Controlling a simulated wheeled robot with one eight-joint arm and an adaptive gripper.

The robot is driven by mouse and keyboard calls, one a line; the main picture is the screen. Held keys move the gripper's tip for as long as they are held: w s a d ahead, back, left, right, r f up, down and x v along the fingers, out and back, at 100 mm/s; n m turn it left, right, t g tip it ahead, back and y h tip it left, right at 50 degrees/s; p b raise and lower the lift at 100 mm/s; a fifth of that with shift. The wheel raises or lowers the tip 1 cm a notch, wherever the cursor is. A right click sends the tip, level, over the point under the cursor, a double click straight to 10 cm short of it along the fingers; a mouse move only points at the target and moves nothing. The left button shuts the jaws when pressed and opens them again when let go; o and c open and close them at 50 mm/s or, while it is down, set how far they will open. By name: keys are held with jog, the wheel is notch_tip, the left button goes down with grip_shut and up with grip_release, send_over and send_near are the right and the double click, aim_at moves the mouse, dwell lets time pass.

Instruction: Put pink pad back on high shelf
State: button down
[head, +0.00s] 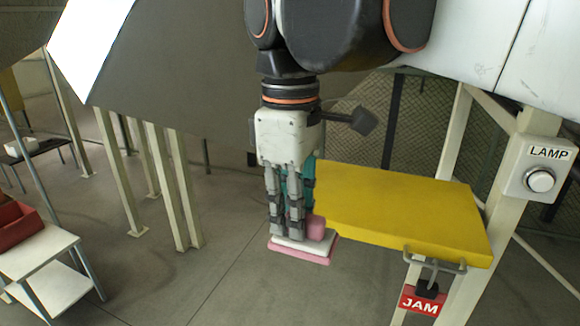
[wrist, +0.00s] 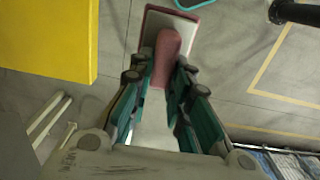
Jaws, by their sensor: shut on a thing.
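The pink pad (head: 303,247) has a flat body with a pale upper layer, a pink lower layer and a pink raised grip. My gripper (head: 285,228) points down and is shut on the pad, which hangs in the air beside the left end of the yellow shelf (head: 400,215). In the wrist view, the pad's pink grip (wrist: 166,52) lies between the fingers (wrist: 163,95), and its pale plate shows beyond them. The fingers hide part of the pad. I cannot tell whether the yellow shelf is the high shelf.
A LAMP button box (head: 540,178) is on the post at right. A white stand (head: 40,250) with a red bin (head: 18,222) is at lower left. Open floor lies between.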

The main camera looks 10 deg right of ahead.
jog(key=shift+d+r, duration=0.15)
jog(key=shift+r, duration=0.2)
jog(key=w+d+p, duration=0.1)
jog(key=w+d, duration=0.2)
jog(key=w, duration=0.1)
jog(key=w+d+p, duration=0.1)
jog(key=w+d, duration=0.2)
jog(key=w, duration=0.2)
jog(key=w+d+p, duration=0.1)
jog(key=w+d, duration=0.2)
jog(key=w, duration=0.2)
jog(key=shift+w+d, duration=0.1)
jog(key=shift+d, duration=0.05)
jog(key=shift+w+d+f+p, duration=0.15)
jog(key=shift+f+p, duration=0.05)
jog(key=shift+p, duration=0.1)
notch_tip(320, 180, down, 2)
jog(key=shift+w+f+p, duration=0.1)
jog(key=shift+f+p, duration=0.15)
jog(key=shift+p, duration=0.05)
jog(key=shift+f, duration=0.4)
jog(key=c, duration=1.5)
grip_release()
notch_tip(320, 180, up, 12)
jog(key=shift+r+b, duration=0.1)
jog(key=shift+b, duration=0.6)
